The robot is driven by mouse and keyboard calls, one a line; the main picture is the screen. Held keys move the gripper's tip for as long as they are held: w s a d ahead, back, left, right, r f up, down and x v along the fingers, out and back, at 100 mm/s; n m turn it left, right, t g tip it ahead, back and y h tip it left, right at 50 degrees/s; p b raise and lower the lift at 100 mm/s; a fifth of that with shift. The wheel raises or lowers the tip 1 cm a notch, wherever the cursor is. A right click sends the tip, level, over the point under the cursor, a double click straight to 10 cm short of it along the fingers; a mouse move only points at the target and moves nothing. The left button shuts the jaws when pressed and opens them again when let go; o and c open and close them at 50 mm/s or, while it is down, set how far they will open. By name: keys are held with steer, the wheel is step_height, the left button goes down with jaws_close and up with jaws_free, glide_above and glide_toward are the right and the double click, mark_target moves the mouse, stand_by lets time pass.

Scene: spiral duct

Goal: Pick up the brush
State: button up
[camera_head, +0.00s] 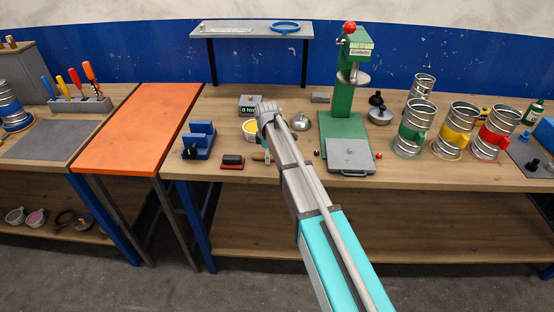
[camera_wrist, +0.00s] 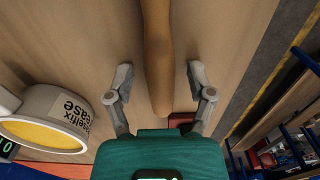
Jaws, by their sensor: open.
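The brush shows as a long tan wooden handle (camera_wrist: 157,40) in the wrist view. It runs from the top edge down to a rounded end near my gripper's body. My gripper (camera_wrist: 158,70) is open, with one finger on each side of the handle and a visible gap on both sides. The brush's bristles are out of the wrist view. In the head view my arm covers most of this spot; only a small brown piece, seemingly the handle (camera_head: 259,156), shows near the bench's front edge.
A grease tub with yellow contents (camera_wrist: 42,118) stands close left of my gripper in the wrist view. In the head view a red-and-black block (camera_head: 232,161) and a blue stand (camera_head: 199,141) lie to the left. A green press (camera_head: 343,115) stands to the right.

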stand_by(0.3)
jaws_close()
stand_by(0.5)
step_height(320, 180, up, 3)
steer(key=p, duration=0.3)
steer(key=shift+r, duration=0.15)
steer(key=s+d+r+p, duration=0.3)
steer(key=s+r+p, duration=0.6)
steer(key=s, duration=0.4)
steer(key=shift+s+d+r+p, duration=0.25)
steer(key=shift+d+r+p, duration=0.1)
steer(key=shift+p, duration=0.15)
